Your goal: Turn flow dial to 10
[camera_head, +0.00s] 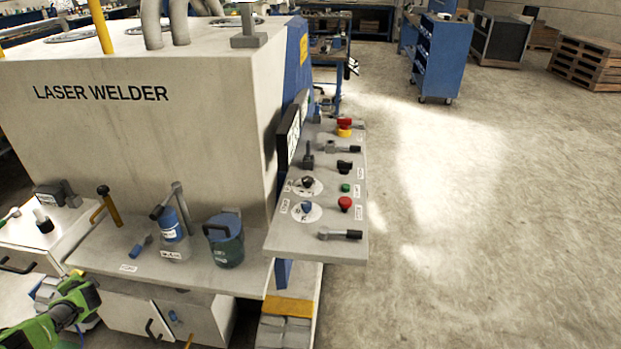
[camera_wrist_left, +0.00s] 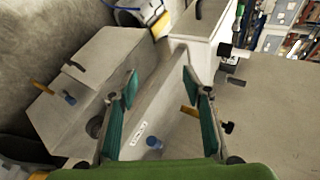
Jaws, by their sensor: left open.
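Two round dials with white scale discs sit on the tilted control panel of the laser welder in the head view: one with a dark knob (camera_head: 307,182) and, nearer, one with a blue knob (camera_head: 307,207). Their labels and scale numbers are too small to read, so I cannot tell which is the flow dial. My left gripper is open and empty in the left wrist view (camera_wrist_left: 160,84), its two teal fingers apart. Only part of its green arm shows at the lower left of the head view, well left of the panel. My right gripper is not in view.
The panel (camera_head: 282,241) also carries red buttons (camera_head: 345,203), a green button (camera_head: 345,187) and levers (camera_head: 340,234). A blue-green canister (camera_head: 226,245), a blue-topped container (camera_head: 170,228) and a yellow handle (camera_head: 110,207) stand on the ledge between arm and panel. Open floor (camera_head: 450,230) lies right.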

